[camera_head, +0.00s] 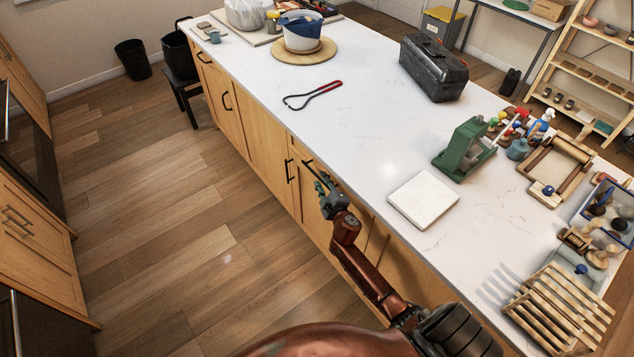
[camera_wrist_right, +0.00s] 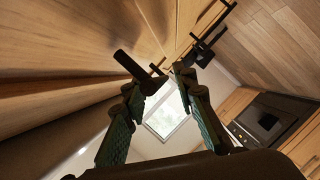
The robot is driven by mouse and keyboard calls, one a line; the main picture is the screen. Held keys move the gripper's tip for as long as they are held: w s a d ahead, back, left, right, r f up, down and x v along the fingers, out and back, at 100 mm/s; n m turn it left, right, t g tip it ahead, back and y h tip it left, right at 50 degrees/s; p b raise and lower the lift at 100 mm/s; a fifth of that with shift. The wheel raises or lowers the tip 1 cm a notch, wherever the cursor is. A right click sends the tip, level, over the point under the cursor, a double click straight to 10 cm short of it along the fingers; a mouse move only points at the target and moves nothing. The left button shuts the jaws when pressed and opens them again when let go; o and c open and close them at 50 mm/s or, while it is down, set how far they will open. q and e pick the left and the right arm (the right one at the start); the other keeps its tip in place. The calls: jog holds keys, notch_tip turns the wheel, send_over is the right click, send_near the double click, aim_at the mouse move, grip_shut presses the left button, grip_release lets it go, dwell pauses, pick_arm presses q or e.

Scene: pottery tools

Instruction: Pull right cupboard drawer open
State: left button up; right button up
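The wooden cupboard front (camera_head: 262,148) under the white counter has black handles. A drawer handle (camera_head: 308,164) shows just beyond my right gripper (camera_head: 323,186), which is beside the cupboard front below the counter edge. In the right wrist view, the two fingers of my right gripper (camera_wrist_right: 161,76) are spread apart. A dark handle bar (camera_wrist_right: 130,65) lies close to the left fingertip; I cannot tell whether they touch. The drawer front is partly hidden by my gripper and arm, and no open gap shows. My left gripper is not in view.
The counter (camera_head: 360,140) holds a white tile (camera_head: 423,199), a green press (camera_head: 465,150), a black toolbox (camera_head: 433,67) and a wooden rack (camera_head: 560,310). A vertical door handle (camera_head: 289,171) is close by on the left. The wooden floor (camera_head: 170,220) beside the cupboard is clear.

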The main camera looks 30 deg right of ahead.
jog(key=shift+w+d+f, duration=0.15)
jog(key=shift+w+d, duration=0.05)
jog(key=shift+w, duration=0.4)
jog(key=shift+c, duration=0.7)
grip_shut()
